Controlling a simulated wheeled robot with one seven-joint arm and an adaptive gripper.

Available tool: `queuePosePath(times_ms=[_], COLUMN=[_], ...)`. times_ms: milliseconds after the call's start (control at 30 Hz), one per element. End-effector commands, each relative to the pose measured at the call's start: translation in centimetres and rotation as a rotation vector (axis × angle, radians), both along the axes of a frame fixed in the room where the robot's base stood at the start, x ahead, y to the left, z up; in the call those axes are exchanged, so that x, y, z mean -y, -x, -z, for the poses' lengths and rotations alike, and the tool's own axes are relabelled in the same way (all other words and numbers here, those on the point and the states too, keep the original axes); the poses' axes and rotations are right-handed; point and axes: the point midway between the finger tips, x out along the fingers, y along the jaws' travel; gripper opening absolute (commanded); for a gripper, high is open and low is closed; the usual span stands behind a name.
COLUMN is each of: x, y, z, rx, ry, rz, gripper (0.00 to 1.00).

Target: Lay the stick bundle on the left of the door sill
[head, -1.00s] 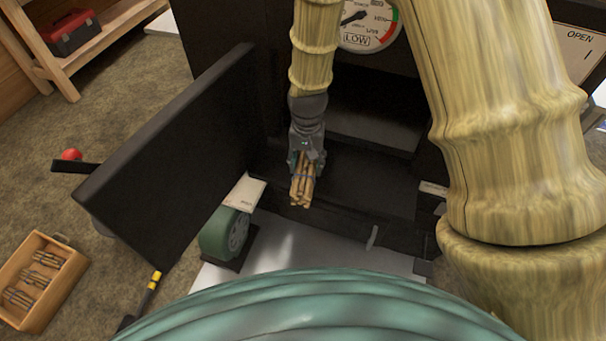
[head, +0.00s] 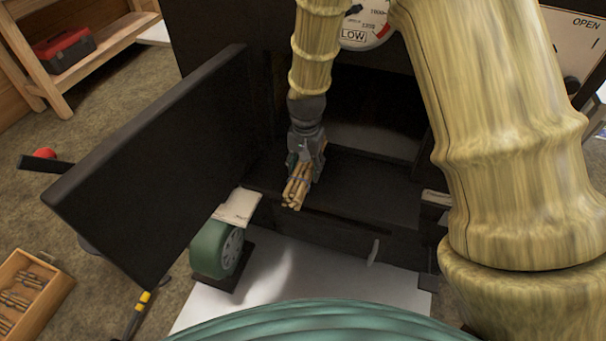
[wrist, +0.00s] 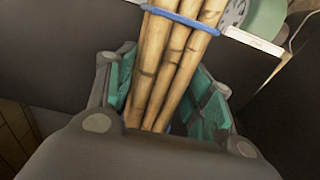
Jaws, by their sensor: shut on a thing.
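The stick bundle (head: 297,187) is several pale brown sticks tied with a blue band. My gripper (head: 305,165) is shut on it, at the left part of the dark door opening. In the wrist view the bundle (wrist: 178,65) stands out between the teal finger pads of my gripper (wrist: 170,100). The door sill (head: 335,232) is the dark ledge along the bottom of the opening. The bundle's front end is over or close to the sill's left part; I cannot tell whether it touches.
The black door (head: 160,160) stands open on the left. A wooden crate (head: 30,295) of stick bundles sits on the floor. A gauge (head: 365,22) is above the opening.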

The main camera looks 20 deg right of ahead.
Motion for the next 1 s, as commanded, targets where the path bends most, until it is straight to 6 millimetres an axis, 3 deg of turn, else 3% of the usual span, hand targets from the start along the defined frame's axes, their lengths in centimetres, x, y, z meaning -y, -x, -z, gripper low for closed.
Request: queuePosePath(times_ms=[500, 1000], x=[2.5, 2.9], y=[-3.6, -4.3], z=[2.5, 3.2], rx=[0.000, 0.000], ry=[0.000, 0.000], rz=[0.000, -0.001], gripper=[0.24, 0.24])
